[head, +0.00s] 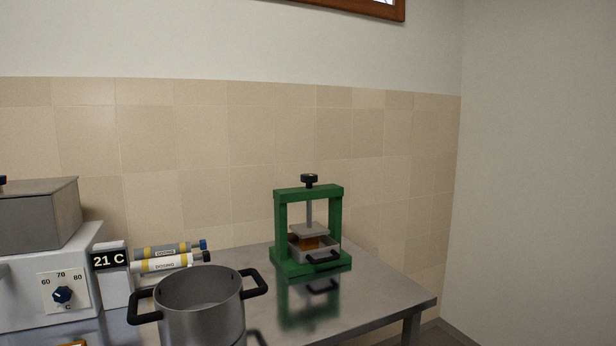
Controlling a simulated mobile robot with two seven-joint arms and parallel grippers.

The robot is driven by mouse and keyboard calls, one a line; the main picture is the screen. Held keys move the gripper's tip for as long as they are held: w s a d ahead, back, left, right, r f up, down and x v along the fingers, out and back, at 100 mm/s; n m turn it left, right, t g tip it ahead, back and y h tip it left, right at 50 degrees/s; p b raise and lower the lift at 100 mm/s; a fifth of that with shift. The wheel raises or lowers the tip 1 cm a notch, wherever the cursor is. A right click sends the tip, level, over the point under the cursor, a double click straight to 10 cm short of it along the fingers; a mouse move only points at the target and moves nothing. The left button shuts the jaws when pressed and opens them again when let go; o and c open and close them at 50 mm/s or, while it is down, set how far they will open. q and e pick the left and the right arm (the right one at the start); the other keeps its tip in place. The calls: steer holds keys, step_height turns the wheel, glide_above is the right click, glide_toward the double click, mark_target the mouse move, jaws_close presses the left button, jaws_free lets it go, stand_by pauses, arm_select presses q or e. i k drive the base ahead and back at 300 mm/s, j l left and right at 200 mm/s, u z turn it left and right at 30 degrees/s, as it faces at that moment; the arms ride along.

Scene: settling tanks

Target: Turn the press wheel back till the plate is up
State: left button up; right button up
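The green press (279,225) stands upright at the back of the metal table. Its press wheel (309,179), a black knob, sits on top of the frame on a grey screw. The grey plate (309,229) hangs on the screw inside the frame, above a metal tray (324,250) with a black handle. An orange-brown block (311,242) shows between the plate and the tray; I cannot tell whether the plate touches it. Neither of my grippers is in view.
A steel pot (200,310) with two black handles stands at the table's front. Labelled tubes (163,263) lie behind it. A heater with a dial (62,295) and a "21 C" display (109,260) is at left. The metal table (385,295) is clear right of the press.

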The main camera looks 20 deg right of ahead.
mark_target(308, 178)
steer(key=i+l+u, duration=0.1)
steer(key=l, duration=0.4)
steer(key=i+l+u, duration=0.1)
steer(key=l, duration=0.4)
steer(key=i+l+u, duration=0.1)
steer(key=l, duration=0.45)
steer(key=i+l+u, duration=0.1)
steer(key=l, duration=0.4)
steer(key=i, duration=0.05)
